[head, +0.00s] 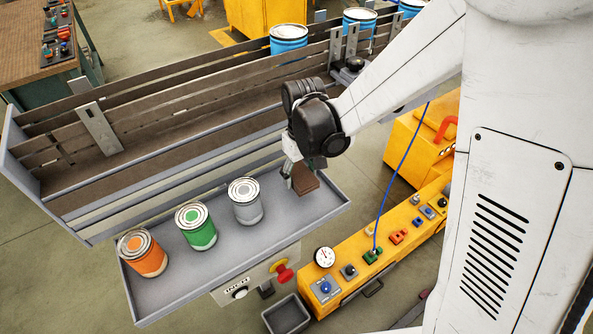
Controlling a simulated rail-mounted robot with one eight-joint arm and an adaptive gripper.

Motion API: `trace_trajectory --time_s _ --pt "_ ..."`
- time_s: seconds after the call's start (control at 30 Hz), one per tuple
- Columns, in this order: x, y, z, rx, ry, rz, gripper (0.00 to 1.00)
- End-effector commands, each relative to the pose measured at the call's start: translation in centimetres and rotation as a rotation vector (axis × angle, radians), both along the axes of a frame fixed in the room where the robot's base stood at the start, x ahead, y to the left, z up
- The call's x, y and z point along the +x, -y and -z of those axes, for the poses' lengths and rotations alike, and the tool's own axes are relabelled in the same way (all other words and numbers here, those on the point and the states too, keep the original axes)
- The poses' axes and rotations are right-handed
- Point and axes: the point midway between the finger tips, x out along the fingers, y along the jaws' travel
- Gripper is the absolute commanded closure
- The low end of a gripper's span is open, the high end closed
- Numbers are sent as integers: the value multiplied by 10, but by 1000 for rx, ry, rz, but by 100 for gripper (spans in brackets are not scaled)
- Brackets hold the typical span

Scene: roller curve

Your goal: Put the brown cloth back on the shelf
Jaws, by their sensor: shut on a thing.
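The brown cloth (301,180) looks like a small folded square at the right end of the grey shelf (275,219). My gripper (287,180) is at the cloth's left edge, pointing down, shut on the cloth. The cloth is over or on the shelf; I cannot tell if its underside touches the surface. My wrist hides part of the view behind the gripper.
On the same shelf stand a grey can (246,201), a green can (196,226) and an orange can (142,252). A roller conveyor (160,135) runs behind it. A yellow control panel (350,270) lies to the front right, with a red stop button (284,274) under the shelf.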

Motion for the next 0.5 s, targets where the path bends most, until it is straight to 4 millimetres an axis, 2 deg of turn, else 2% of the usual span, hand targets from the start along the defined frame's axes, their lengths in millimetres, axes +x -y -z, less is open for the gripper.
trace_trajectory --time_s 0.27,0.5 --pt "7 -6 12 0 0 0 74" --pt "7 -6 39 0 0 0 74"
